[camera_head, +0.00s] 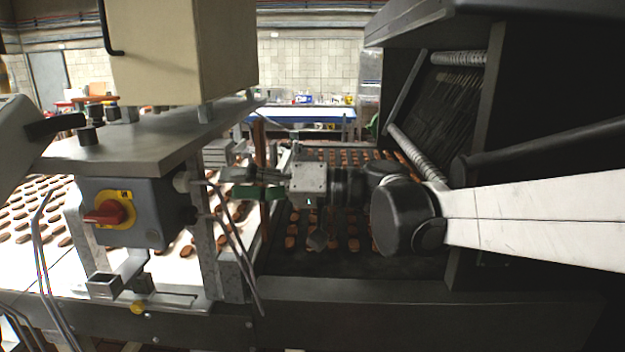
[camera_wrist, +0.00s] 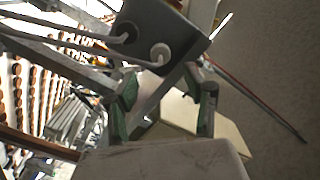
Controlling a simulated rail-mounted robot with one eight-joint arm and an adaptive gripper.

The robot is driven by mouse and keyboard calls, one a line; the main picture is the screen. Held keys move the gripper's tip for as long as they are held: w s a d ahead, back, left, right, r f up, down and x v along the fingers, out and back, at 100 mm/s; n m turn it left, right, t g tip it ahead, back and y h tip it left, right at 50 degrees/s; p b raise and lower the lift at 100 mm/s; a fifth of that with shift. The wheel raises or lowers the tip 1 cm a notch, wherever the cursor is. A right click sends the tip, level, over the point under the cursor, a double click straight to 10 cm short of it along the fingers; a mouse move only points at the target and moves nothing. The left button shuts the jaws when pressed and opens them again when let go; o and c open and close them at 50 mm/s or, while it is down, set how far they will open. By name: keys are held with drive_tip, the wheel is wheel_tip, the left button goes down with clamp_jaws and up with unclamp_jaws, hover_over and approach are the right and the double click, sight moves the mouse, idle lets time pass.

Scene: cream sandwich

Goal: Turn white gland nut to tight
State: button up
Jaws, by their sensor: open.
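The grey switch box (camera_head: 130,212) carries a red and yellow rotary switch on its front. A white gland nut (camera_head: 182,181) sticks out of the box's right side, with a cable running from it. A second, greyer gland (camera_head: 188,215) sits lower on that side. In the wrist view the white gland nut (camera_wrist: 160,53) shows on the box face, beside the other gland (camera_wrist: 124,33). My gripper (camera_head: 238,183) is to the right of the box, apart from the nut. In the wrist view its green-padded fingers (camera_wrist: 165,95) are spread and empty.
A metal plate (camera_head: 150,145) with a cream housing is above the box. Conveyors with brown biscuits (camera_head: 40,205) lie to the left and below my gripper. A dark machine hood (camera_head: 500,20) stands right.

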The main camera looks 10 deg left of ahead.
sight(189, 183)
drive_tip(key=w+d+n, duration=0.1)
drive_tip(key=d+n, duration=0.4)
drive_tip(key=n, duration=0.3)
drive_tip(key=shift+n, duration=0.4)
drive_tip(key=a, duration=0.4)
drive_tip(key=s+a+p, duration=0.1)
drive_tip(key=a, duration=0.3)
drive_tip(key=s+a+p, duration=0.1)
drive_tip(key=a, duration=0.4)
drive_tip(key=shift+s, duration=0.2)
drive_tip(key=c, duration=1.1)
drive_tip(key=shift+m, duration=0.3)
